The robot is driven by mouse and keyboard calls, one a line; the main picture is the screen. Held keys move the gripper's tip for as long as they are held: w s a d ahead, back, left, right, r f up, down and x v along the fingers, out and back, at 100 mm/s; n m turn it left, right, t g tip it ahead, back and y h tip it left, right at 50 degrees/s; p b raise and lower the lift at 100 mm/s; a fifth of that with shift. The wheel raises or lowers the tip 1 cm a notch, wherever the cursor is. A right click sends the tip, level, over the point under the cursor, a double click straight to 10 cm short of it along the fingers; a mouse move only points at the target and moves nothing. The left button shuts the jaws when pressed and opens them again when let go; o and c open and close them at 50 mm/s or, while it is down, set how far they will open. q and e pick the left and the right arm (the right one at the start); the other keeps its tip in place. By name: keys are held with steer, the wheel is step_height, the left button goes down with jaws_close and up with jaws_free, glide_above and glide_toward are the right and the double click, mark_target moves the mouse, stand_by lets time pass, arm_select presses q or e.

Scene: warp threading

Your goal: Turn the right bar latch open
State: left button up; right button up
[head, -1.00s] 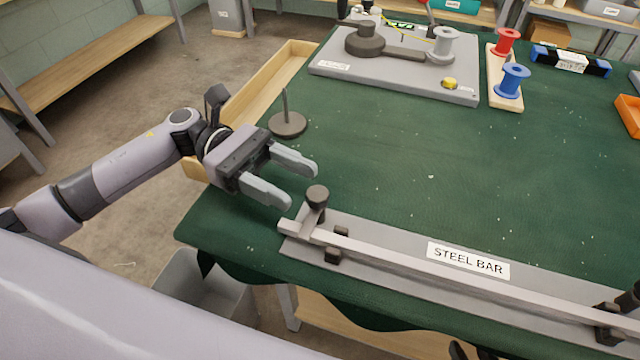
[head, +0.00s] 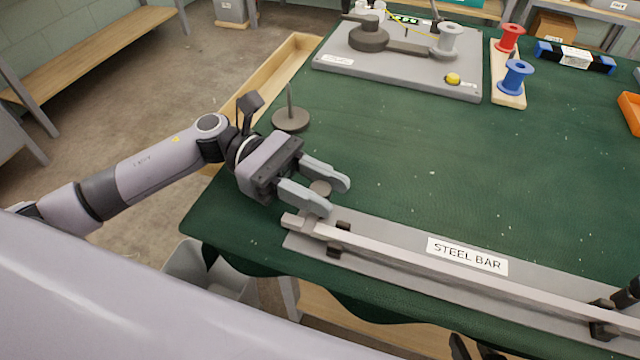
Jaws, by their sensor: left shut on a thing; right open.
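The steel bar (head: 420,257) lies on a grey base plate (head: 400,235) along the near edge of the green table. At the right picture edge, a dark latch (head: 628,294) stands at the bar's right part and is cut off by the frame. A dark bracket (head: 606,318) holds the bar beside it.
A grey board (head: 400,68) with a spool and a yellow button stands at the back. A wooden rack with a red spool (head: 510,38) and a blue spool (head: 515,76) is right of it. A thin post on a round base (head: 290,119) stands at the left. The middle table is clear.

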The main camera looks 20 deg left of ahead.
arm_select(q)
steer(key=shift+t, duration=0.3)
steer(key=shift+s+n+t, duration=0.15)
steer(key=shift+n+t, duration=0.85)
steer(key=shift+t, duration=0.2)
steer(key=n+t, duration=0.2)
steer(key=t, duration=0.1)
steer(key=shift+n+t, duration=0.3)
steer(key=shift+t, duration=0.1)
steer(key=shift+r+n+t, duration=0.1)
steer(key=shift+n+t, duration=0.7)
steer(key=shift+t, duration=0.4)
steer(key=shift+n+t+y+p, duration=0.9)
steer(key=shift+n+t+p, duration=0.25)
steer(key=shift+t, duration=0.85)
steer(key=shift+n+y, duration=0.25)
steer(key=shift+y, duration=0.05)
